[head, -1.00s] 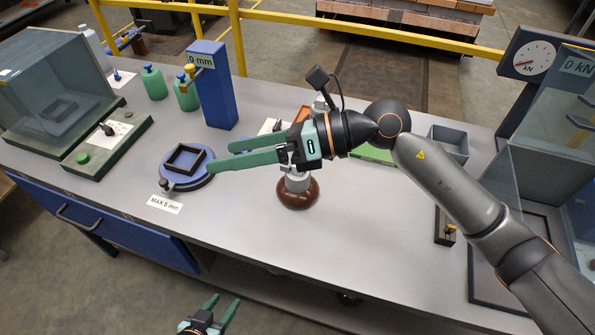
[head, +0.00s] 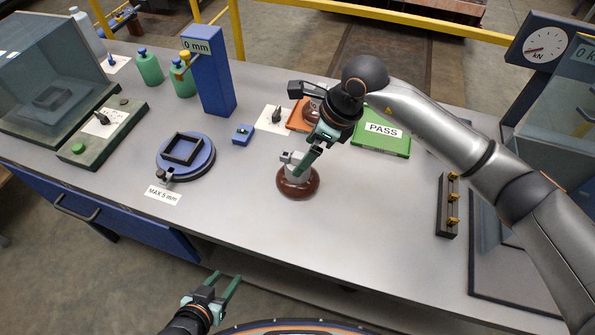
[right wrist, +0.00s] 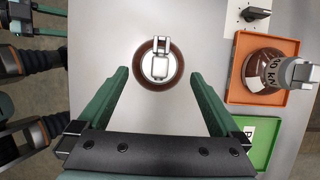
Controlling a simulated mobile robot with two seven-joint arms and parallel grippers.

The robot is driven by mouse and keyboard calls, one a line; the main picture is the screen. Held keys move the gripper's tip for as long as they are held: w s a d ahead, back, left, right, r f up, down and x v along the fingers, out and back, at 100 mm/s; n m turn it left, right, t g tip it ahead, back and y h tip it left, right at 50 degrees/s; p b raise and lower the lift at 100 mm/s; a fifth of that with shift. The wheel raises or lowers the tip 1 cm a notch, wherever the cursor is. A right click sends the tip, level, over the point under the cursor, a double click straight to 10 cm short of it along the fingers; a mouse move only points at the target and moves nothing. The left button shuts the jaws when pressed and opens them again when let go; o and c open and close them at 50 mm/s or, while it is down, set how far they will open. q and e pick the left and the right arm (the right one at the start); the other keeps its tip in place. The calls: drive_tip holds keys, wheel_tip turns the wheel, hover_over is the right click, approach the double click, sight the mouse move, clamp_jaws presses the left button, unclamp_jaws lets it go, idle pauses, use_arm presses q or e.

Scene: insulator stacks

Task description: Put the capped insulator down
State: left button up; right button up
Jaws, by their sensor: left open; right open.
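The capped insulator (head: 299,186), a red-brown disc with a grey metal cap, stands upright on the grey bench. In the right wrist view the insulator (right wrist: 158,65) lies between and just beyond the tips of my open right gripper (right wrist: 158,76), with clear bench on both sides. In the head view my right gripper (head: 306,162) points down at the cap, and one green finger overlaps it; contact cannot be told. My left gripper (head: 228,285) is open and empty, low in front of the bench.
A second insulator (right wrist: 262,72) sits in an orange tray (right wrist: 237,95) beside a green PASS tray (head: 385,145). A blue round gauge stand (head: 202,170) is at left, a dark peg rack (head: 446,215) at right. Front bench space is clear.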

sight(301, 154)
drive_tip(key=x, duration=0.5)
drive_tip(key=shift+a+f+p, duration=0.1)
drive_tip(key=shift+a+p, duration=0.05)
drive_tip(key=shift+p, duration=0.25)
drive_tip(key=shift+c, duration=0.2)
clamp_jaws()
drive_tip(key=shift+w+r, duration=0.1)
drive_tip(key=shift+r, duration=0.1)
